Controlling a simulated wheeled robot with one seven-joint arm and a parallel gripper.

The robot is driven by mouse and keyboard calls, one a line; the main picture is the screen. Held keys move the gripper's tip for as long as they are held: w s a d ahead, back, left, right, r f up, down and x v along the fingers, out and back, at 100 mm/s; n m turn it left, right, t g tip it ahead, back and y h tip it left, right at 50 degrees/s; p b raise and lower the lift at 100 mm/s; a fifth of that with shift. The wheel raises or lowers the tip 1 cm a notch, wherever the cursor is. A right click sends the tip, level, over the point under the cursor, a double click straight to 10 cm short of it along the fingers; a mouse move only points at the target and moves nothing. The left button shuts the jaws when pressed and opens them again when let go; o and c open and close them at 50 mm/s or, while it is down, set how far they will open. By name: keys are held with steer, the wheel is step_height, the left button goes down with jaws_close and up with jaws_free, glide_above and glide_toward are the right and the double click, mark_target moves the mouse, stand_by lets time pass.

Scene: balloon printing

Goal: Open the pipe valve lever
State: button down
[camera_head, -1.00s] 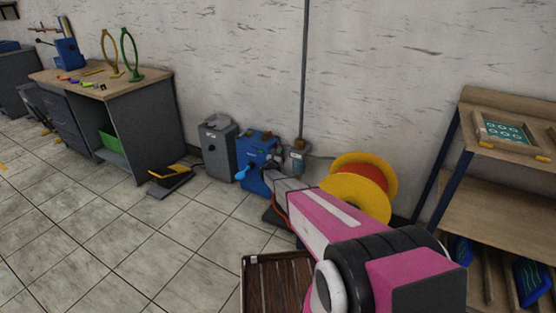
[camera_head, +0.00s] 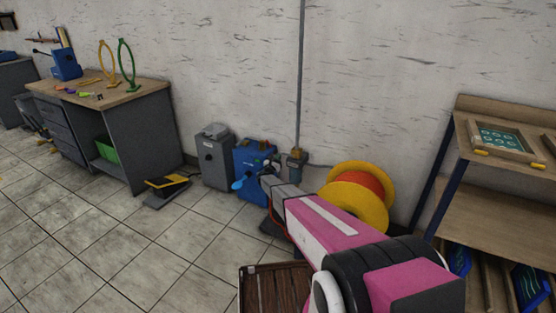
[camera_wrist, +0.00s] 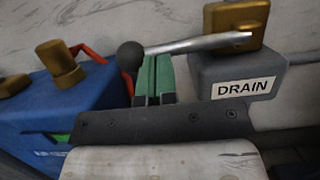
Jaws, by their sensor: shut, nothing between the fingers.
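The valve lever (camera_wrist: 195,43) is a silver rod with a black ball knob (camera_wrist: 130,56) at its left end. Its right end meets a brass valve body (camera_wrist: 236,22) above a grey block labelled DRAIN (camera_wrist: 240,89). The rod lies roughly level in the wrist view. My gripper (camera_wrist: 154,58) has green fingers held together, their tips just under the rod and right beside the knob. Whether they touch it I cannot tell. In the head view the valve (camera_head: 297,160) is small, at the foot of the wall pipe, and my fingertips cannot be made out.
A blue machine (camera_head: 253,158) with brass knobs and a red handle stands left of the valve; a grey box (camera_head: 213,160) is beyond it. A yellow reel (camera_head: 375,212) stands to the right, before a wooden shelf (camera_head: 487,210).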

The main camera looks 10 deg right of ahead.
steer(key=shift+r+m, duration=0.3)
steer(key=shift+m, duration=0.2)
steer(key=s+d+r+m+g+h, duration=0.1)
steer(key=s+d+r+m+g, duration=0.1)
steer(key=r+m, duration=0.3)
steer(key=s+d+r+m+g+h, duration=0.1)
steer(key=s+d+r+m+g, duration=0.1)
steer(key=m, duration=1.1)
steer(key=shift+d+r+m+g, duration=0.3)
steer(key=shift+d+r+g, duration=0.6)
steer(key=shift+r, duration=0.45)
steer(key=w+a+v, duration=0.1)
steer(key=w+v, duration=0.1)
steer(key=v, duration=1.1)
steer(key=shift+a, duration=0.35)
